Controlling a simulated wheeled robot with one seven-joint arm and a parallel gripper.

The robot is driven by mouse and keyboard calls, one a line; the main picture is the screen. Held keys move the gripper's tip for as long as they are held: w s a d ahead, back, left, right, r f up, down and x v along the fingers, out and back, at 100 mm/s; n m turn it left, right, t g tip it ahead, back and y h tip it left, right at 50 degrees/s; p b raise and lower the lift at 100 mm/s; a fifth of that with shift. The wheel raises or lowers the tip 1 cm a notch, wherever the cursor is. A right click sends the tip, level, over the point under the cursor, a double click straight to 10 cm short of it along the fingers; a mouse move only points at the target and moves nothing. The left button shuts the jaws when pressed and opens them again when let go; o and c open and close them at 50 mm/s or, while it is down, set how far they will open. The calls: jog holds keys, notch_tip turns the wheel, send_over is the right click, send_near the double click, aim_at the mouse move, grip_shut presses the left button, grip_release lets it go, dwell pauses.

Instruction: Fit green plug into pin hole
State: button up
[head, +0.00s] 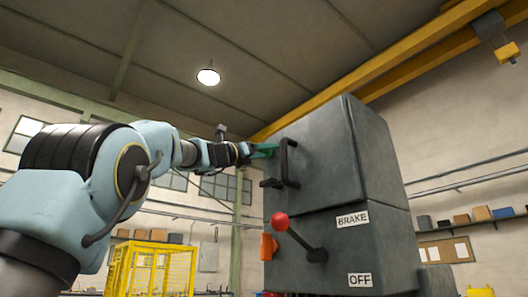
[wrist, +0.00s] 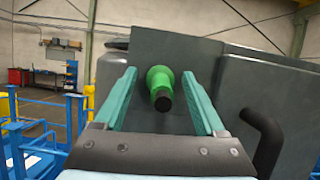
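The green plug (wrist: 160,78) shows in the wrist view, its dark end facing me and its green flared part behind. It stands against the grey face of the machine housing (wrist: 180,50). The pin hole is not visible, and I cannot tell whether the plug sits in it. My gripper (wrist: 159,100) has its two teal fingers spread on either side of the plug, with gaps showing on both sides. In the head view my gripper (head: 264,151) is at the left side of the upper housing, close to a black handle. I cannot make out the plug there.
The black handle (head: 289,163) projects right beside my gripper; a dark bar (wrist: 265,140) also stands right of it in the wrist view. Below are a red-knobbed lever (head: 281,222), an orange part (head: 268,246) and BRAKE (head: 352,219) and OFF (head: 360,280) labels. A yellow cage (head: 150,268) stands at lower left.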

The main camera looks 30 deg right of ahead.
jog(key=shift+a+f+b, duration=0.35)
jog(key=shift+a+b, duration=0.05)
jog(key=shift+b, duration=0.05)
jog(key=b+v, duration=0.6)
jog(key=v, duration=0.4)
jog(key=shift+r, duration=0.1)
